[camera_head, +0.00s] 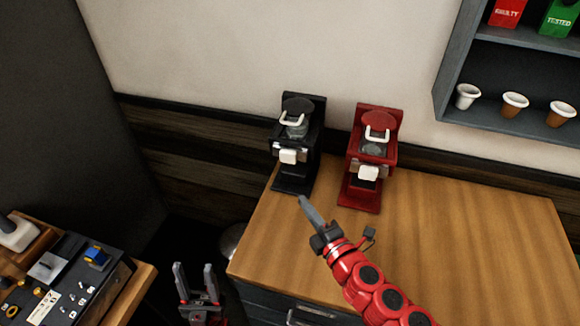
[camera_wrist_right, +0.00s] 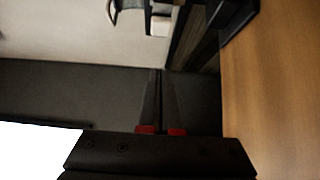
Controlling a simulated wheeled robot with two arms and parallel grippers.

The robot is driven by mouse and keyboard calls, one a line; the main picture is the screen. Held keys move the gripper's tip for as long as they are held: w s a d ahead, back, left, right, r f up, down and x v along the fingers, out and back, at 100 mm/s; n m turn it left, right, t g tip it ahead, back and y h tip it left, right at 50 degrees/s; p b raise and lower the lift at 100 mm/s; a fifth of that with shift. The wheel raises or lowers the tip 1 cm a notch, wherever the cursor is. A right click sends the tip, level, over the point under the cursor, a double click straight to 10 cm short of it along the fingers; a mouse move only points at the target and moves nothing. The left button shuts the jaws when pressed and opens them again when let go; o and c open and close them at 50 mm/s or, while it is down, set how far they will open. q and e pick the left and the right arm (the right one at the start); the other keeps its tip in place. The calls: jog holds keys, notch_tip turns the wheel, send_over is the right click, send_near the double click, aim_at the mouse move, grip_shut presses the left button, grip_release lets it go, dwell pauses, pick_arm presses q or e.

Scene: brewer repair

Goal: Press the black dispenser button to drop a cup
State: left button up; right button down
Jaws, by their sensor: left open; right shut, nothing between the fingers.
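A black brewer (camera_head: 298,135) stands upright at the back left of the wooden counter. It has a white handle on top and a white block at the front. Part of a dark machine (camera_wrist_right: 128,18) shows at the top of the right wrist view. I cannot make out a separate black dispenser button in either view. My right gripper (camera_head: 304,200) is shut and empty, just in front of the black brewer's base; its closed fingers also show in the right wrist view (camera_wrist_right: 161,95). My left gripper (camera_head: 194,266) is open and empty, low and left of the counter.
A red brewer (camera_head: 370,150) stands right of the black one. The counter (camera_head: 480,230) is clear on the right. A wall shelf (camera_head: 495,65) holds several cups and the red and green bins. A workbench (camera_head: 145,280) with small parts is at the left.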

jog(key=p, duration=0.3)
send_near(284, 159)
jog(key=w+a, duration=0.3)
jog(key=w, duration=0.1)
jog(key=shift+w+p, duration=0.35)
jog(key=shift+w, duration=0.25)
jog(key=shift+w+d, duration=0.1)
